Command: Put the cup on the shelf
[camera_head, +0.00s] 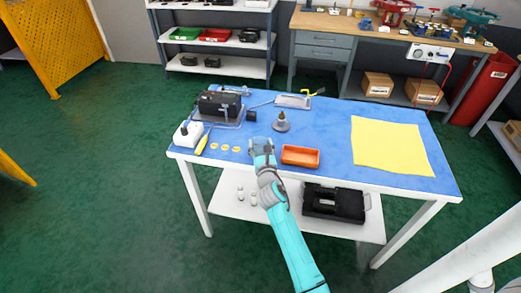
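My gripper (262,147) is at the front edge area of the blue-topped table (330,125), just left of an orange tray (300,156). A small grey-blue shape shows at its fingertips; I cannot tell whether it is part of the gripper or a held thing. I cannot make out a clear cup. A grey, cone-shaped piece (282,122) stands behind the gripper. The table's white lower shelf (290,224) carries a black case (335,203) and two small pale items (241,193) on its left. A white shelf rack (214,42) stands at the back.
A black device (218,104), a white box (187,133), a yellow-handled tool (204,140), and several small yellow discs (225,148) lie on the table's left. A yellow sheet (390,145) covers its right. A workbench (380,25) stands behind; green floor is free at left.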

